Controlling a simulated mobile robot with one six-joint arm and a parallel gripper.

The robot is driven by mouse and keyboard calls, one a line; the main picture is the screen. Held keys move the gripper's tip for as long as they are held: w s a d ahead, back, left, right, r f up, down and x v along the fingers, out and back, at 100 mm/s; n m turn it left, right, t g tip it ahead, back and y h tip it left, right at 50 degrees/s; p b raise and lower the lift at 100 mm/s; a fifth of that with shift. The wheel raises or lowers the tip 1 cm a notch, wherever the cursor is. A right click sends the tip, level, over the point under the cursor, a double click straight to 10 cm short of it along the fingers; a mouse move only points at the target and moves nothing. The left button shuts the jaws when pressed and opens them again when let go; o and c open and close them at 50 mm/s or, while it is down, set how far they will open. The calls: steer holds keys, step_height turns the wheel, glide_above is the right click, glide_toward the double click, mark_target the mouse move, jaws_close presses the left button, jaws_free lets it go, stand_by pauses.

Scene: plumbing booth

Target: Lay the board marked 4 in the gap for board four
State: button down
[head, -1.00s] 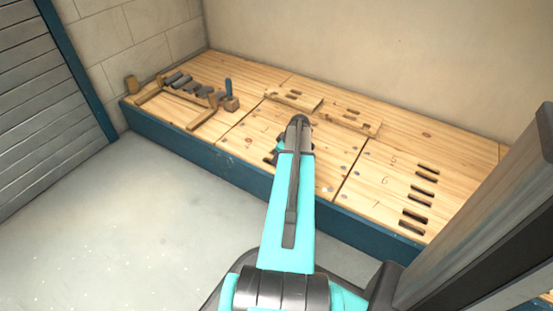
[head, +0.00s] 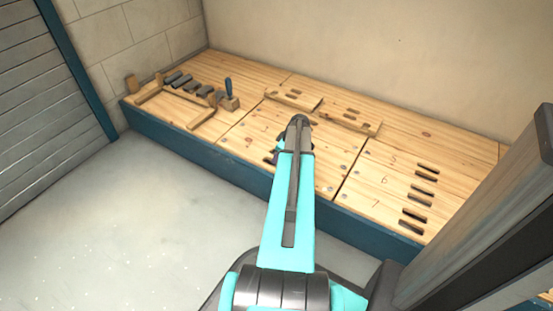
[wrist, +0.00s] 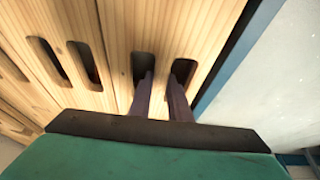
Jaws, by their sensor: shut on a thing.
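The board (wrist: 170,28) in my grip is pale wood with two dark slots, seen in the wrist view. My gripper (wrist: 163,82) has its two dark fingers reaching into these slots, shut on the strip of wood between them. The number on this board does not show in the wrist view. In the head view my arm covers part of the middle deck (head: 318,163), and my fingertips are hidden. I cannot tell whether the held board is raised or flush. No open gap for board four can be made out.
Slotted boards marked 5 and 6 (head: 384,200) lie on the right. The blue platform edge (head: 185,145) borders open floor.

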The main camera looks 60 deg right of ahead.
steer(key=shift+f, duration=0.15)
stand_by(0.3)
steer(key=c, duration=1.6)
jaws_free()
steer(key=shift+o, duration=0.2)
steer(key=p+v, duration=0.5)
steer(key=v, duration=0.9)
steer(key=shift+f, duration=0.1)
steer(key=shift+a, duration=0.1)
